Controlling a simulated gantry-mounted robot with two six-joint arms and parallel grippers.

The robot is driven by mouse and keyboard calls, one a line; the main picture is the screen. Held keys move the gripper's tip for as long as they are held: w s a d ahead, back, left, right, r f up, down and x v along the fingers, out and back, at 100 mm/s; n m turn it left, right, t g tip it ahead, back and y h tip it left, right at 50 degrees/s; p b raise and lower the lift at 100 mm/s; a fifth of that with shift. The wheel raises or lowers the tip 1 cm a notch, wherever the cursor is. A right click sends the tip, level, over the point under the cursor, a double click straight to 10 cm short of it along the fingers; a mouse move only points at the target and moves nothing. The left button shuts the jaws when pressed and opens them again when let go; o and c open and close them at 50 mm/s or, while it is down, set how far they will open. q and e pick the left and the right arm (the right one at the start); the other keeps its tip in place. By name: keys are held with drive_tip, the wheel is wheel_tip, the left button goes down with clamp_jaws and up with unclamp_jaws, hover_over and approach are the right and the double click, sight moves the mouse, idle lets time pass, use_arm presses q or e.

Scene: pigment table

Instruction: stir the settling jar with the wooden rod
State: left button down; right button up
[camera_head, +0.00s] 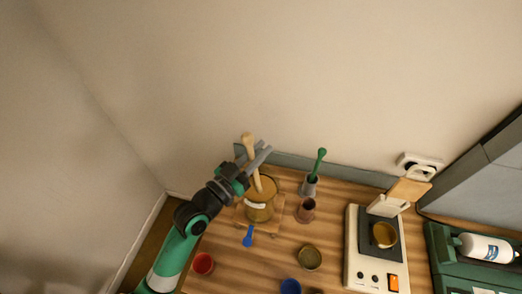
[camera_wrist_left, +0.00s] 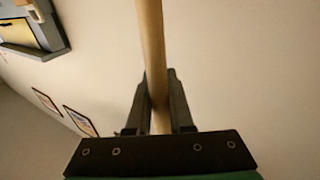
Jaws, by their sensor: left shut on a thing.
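The wooden rod (camera_head: 252,160) is tilted slightly, with its top end above my left gripper (camera_head: 258,153) and its lower end in the settling jar. My left gripper is shut on the rod; the left wrist view shows the rod (camera_wrist_left: 152,55) between the fingers of the gripper (camera_wrist_left: 158,100). The settling jar (camera_head: 260,212) is a clear jar with yellow-brown contents and a white label. It stands on a small wooden stand (camera_head: 240,218) at the table's back left. The rod's tip is hidden inside the jar. My right gripper is not in view.
Right of the jar are a brown cup (camera_head: 306,211) and a grey holder (camera_head: 309,188) with a green-handled tool (camera_head: 319,163). A blue tool (camera_head: 248,236), red pot (camera_head: 203,263) and dark bowl (camera_head: 309,258) lie in front. A hotplate (camera_head: 356,262) stands farther right.

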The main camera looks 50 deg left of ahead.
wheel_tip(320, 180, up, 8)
drive_tip(key=p, duration=0.7)
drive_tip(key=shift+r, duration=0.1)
drive_tip(key=shift+p, duration=0.3)
idle(0.5)
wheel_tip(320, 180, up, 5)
drive_tip(key=p, duration=0.4)
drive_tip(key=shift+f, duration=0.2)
idle(0.3)
